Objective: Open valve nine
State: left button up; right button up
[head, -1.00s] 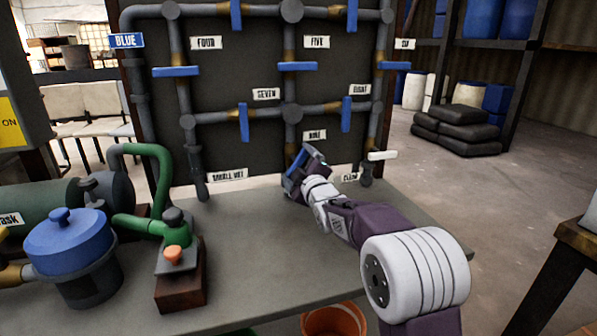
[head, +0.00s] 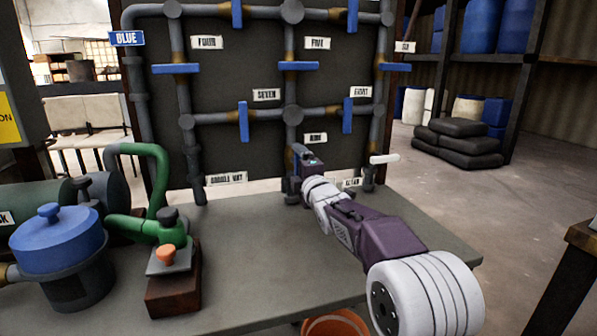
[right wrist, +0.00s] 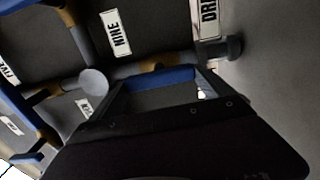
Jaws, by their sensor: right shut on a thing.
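The NINE label (head: 315,138) is on the dark pipe board, and it also shows in the right wrist view (right wrist: 116,35). My right gripper (head: 302,162) is at the lower middle of the board, just below that label. In the right wrist view, a blue handle (right wrist: 165,78) lies across the fingertips of my right gripper (right wrist: 160,85), in front of a brass-coloured valve body (right wrist: 155,62). The gripper is shut on this handle of valve nine. In the head view the gripper hides most of the handle. My left gripper is out of view.
Other blue valve handles, such as the one by SEVEN (head: 244,121), sit on the grey pipes. A blue-lidded pot (head: 58,240) and a green-piped pump (head: 168,235) stand on the left of the bench (head: 240,280).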

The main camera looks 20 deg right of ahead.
dwell(0.4)
jog(key=o, duration=1.1)
jog(key=shift+s, duration=0.1)
jog(key=s+p, duration=0.1)
jog(key=s, duration=0.8)
jog(key=shift+d, duration=0.1)
